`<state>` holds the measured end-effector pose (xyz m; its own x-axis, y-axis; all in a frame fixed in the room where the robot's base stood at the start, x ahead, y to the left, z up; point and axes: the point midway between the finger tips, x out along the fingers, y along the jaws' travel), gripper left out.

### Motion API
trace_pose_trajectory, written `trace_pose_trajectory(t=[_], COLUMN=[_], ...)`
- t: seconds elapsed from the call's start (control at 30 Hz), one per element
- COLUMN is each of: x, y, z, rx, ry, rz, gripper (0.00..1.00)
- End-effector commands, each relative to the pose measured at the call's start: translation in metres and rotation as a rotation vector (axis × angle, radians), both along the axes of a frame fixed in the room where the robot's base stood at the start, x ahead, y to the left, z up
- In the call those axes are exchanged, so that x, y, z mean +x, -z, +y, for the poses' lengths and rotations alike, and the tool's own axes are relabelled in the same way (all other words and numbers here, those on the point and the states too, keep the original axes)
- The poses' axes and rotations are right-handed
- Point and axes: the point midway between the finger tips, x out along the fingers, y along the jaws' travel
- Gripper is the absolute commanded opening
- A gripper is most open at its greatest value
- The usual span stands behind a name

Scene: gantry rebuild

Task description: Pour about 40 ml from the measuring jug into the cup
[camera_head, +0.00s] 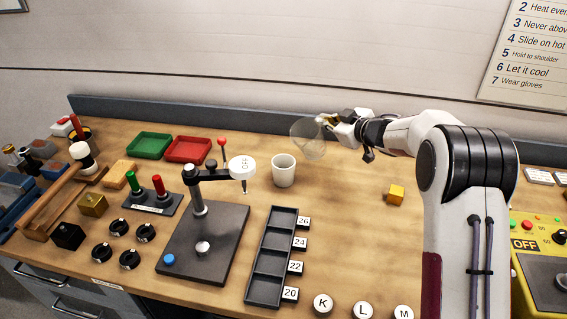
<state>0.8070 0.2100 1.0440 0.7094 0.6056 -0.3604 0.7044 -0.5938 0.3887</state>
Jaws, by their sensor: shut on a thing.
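The white cup (283,172) stands upright on the wooden bench, right of the OFF disc. The measuring jug (307,140) is clear and see-through. It is tilted and held above the bench, up and to the right of the cup, apart from it. My gripper (328,124) is shut on the jug at its upper right side. The jug's contents and any stream of liquid cannot be made out. The inside of the cup is too small to tell.
A press-like stand (207,240) with an OFF disc stands left of the cup. A slotted tray (266,292) lies in front. Red (189,149) and green (149,145) trays sit at the back left. A yellow cube (396,195) lies to the right. The bench between cup and cube is clear.

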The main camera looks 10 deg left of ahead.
Motion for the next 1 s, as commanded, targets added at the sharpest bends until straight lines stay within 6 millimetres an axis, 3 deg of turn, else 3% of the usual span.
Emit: trace_pose_trajectory(t=[1.0], x=[0.018], y=[0.050], z=[-0.011], rx=[0.200], ry=[-0.005], rz=[0.230], gripper=[0.00])
